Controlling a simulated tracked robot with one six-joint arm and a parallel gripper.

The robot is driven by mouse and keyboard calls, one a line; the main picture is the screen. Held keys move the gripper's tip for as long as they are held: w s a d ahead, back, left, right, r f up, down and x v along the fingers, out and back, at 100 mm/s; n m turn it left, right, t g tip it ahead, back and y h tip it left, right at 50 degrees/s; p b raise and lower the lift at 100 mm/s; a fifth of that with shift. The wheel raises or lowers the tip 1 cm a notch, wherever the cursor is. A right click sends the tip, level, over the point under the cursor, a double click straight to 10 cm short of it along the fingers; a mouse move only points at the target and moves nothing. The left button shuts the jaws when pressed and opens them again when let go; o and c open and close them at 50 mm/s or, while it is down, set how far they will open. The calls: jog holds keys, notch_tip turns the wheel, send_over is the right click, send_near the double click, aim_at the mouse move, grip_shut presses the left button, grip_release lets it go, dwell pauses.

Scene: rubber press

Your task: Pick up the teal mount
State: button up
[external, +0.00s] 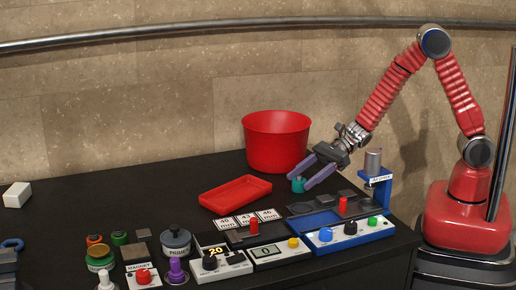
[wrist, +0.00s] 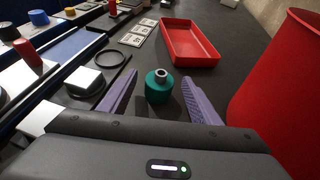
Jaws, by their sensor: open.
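The teal mount (wrist: 158,88) is a short teal cylinder with a grey metal collar and a hole on top. It stands upright on the black table, and in the external view (external: 298,185) it shows between my fingers. My gripper (wrist: 159,98) is open, with one purple finger on each side of the mount. In the wrist view there are gaps between the mount and both fingers. The gripper also shows in the external view (external: 306,179), reaching down and to the left.
A red tray (external: 235,194) and a tall red bin (external: 276,142) stand close by. The blue press (external: 376,190), control boxes (external: 280,253) and number cards (external: 247,219) lie nearby. A black ring (wrist: 109,59) lies left of the mount in the wrist view. The table's back left is mostly clear.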

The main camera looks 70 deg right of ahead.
dwell(0.4)
jog(key=c, duration=1.2)
